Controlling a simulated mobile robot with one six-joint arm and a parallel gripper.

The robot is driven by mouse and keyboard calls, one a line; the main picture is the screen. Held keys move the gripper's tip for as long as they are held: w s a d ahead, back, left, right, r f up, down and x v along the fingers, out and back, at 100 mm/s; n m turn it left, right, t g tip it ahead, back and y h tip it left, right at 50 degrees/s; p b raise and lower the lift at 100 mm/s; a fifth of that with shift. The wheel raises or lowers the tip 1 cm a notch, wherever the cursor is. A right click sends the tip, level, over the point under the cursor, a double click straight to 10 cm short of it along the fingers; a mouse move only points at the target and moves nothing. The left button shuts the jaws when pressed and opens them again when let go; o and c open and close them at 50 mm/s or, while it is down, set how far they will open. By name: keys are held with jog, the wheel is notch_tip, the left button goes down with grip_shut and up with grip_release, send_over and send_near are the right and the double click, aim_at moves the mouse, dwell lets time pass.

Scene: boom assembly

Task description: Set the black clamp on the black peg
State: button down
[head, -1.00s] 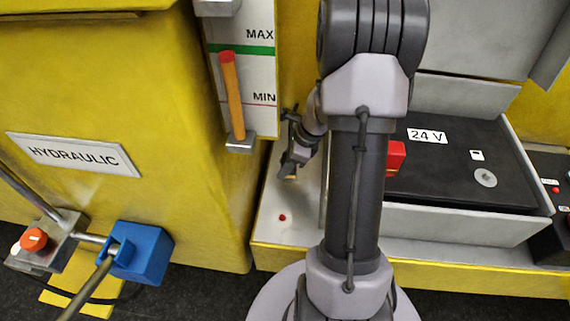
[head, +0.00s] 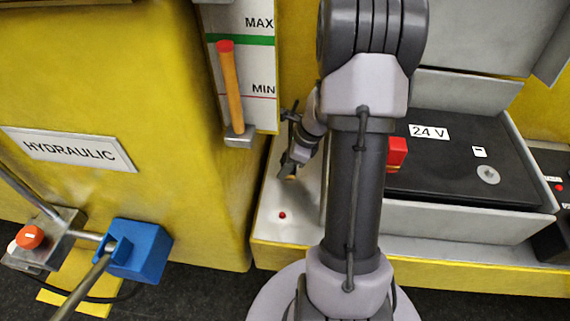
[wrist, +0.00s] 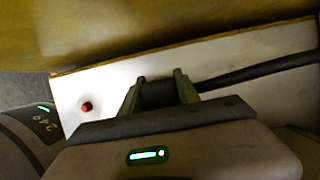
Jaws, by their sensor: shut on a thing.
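My gripper (wrist: 158,92) is shut on the black clamp (wrist: 158,95), a dark block between its two fingers in the wrist view. A black cable (wrist: 255,70) runs from beside the right finger to the right. In the head view my gripper (head: 288,168) hangs over the pale ledge left of my arm; the clamp cannot be made out clearly there. A small red peg (head: 282,215) stands on the ledge, apart from the gripper, and shows left of the fingers in the wrist view (wrist: 86,107). I cannot make out a black peg in either view.
A black battery (head: 460,165) marked 24 V sits in a grey tray right of my arm, with a red block (head: 397,153) at its left edge. A yellow hydraulic cabinet (head: 110,80), a level gauge (head: 258,60) and a blue block (head: 140,250) stand left.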

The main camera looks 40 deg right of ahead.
jog(key=shift+f, duration=0.1)
jog(key=c, duration=0.8)
grip_release()
jog(key=p+v, duration=0.4)
jog(key=v, duration=1.3)
jog(key=shift+r, duration=0.2)
jog(key=shift+s+p, duration=0.1)
jog(key=shift+p, duration=0.2)
